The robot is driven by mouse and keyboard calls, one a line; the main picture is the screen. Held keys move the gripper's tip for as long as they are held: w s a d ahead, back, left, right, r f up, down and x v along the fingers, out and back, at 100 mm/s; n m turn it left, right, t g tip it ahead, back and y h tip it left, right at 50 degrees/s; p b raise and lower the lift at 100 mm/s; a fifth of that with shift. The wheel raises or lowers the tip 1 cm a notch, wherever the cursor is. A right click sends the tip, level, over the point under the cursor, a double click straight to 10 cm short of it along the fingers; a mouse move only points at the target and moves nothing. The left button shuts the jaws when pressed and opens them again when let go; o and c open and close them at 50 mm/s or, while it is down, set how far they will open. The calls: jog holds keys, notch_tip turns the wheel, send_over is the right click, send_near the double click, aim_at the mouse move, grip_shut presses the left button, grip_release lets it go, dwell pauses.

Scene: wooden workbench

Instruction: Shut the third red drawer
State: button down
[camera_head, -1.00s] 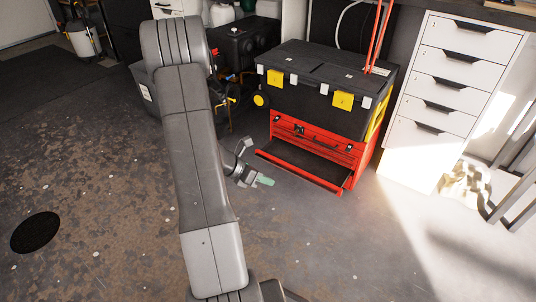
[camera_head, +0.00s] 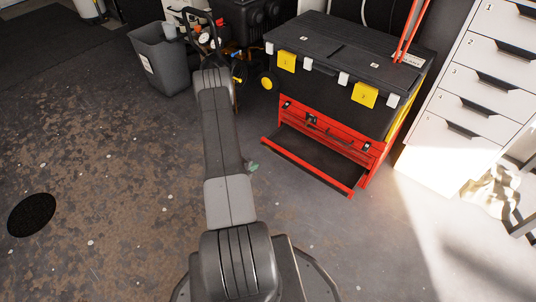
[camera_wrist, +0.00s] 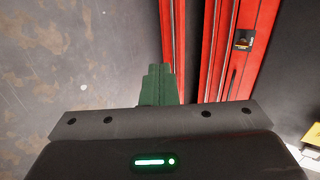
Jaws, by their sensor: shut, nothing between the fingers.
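The red drawer (camera_head: 310,170) is the lowest one in the red tool chest (camera_head: 330,132), and it is pulled out, showing its dark inside. Its red front also shows in the wrist view (camera_wrist: 173,40), with the chest face to its right. My gripper (camera_head: 252,167) is mostly hidden behind my arm in the head view; its green tips show just left of the drawer front's left end. In the wrist view the green fingers (camera_wrist: 157,85) are together and empty, pointing along the outer side of the drawer front. I cannot tell whether they touch it.
A black toolbox (camera_head: 345,65) with yellow latches sits on the red chest. A white drawer cabinet (camera_head: 465,105) stands at the right, and a grey bin (camera_head: 160,65) at the back left. The floor in front of the drawer is clear.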

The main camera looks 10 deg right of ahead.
jog(key=d+r+b+x, duration=0.1)
jog(key=b+x, duration=0.3)
jog(key=x, duration=0.9)
jog(key=shift+w+r+b, duration=0.3)
jog(key=shift+r+b, duration=0.05)
